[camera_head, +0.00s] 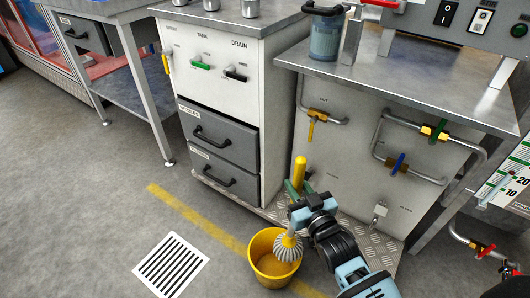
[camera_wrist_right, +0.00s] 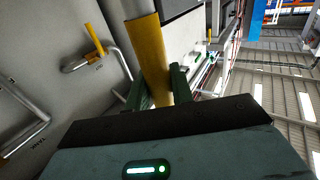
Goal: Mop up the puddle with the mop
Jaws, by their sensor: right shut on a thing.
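The mop (camera_head: 288,246) has a yellow handle and a grey-white striped head. Its head is at the mouth of a yellow bucket (camera_head: 257,243) on the floor; I cannot tell whether it touches the bottom. My right gripper (camera_head: 299,191) is shut on the mop's handle, which stands nearly upright. In the right wrist view the yellow handle (camera_wrist_right: 157,60) runs up between the two dark green fingers. I cannot make out a puddle on the visible floor. My left gripper is not in view.
A drawer cabinet (camera_head: 215,100) and a pipe bench (camera_head: 340,135) with valves stand behind. A tread-plate step (camera_head: 345,214) edges the bench. The floor at left is clear.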

